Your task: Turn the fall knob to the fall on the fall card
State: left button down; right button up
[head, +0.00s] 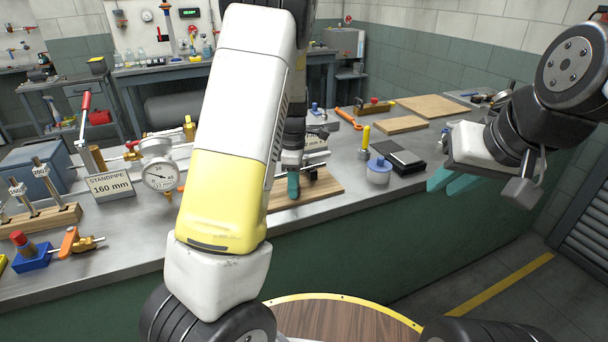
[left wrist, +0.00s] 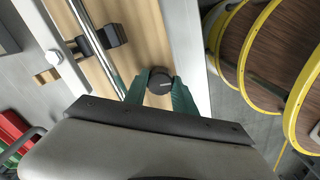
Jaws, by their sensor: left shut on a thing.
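My left gripper (left wrist: 159,92) is shut on a round black knob (left wrist: 160,82) at the near edge of a wooden board (left wrist: 153,40), one teal finger on each side. In the head view my left gripper (head: 293,186) shows over the same board (head: 325,186), and my arm hides part of it. The knob's pointer or marks are too small to read. I see no card marked fall; a card (head: 110,186) reading "STANDPIPE 160 mm" stands left of my arm. My right gripper (head: 452,182) is open and empty, off the bench's front edge.
A pressure gauge (head: 160,175) stands beside the card. A metal rod (left wrist: 90,38) with black blocks runs along the board.

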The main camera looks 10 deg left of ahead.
pick_arm(q)
jog(key=c, duration=1)
grip_release()
jog(key=shift+r, duration=0.2)
jog(key=shift+r, duration=0.8)
jog(key=shift+r, duration=3)
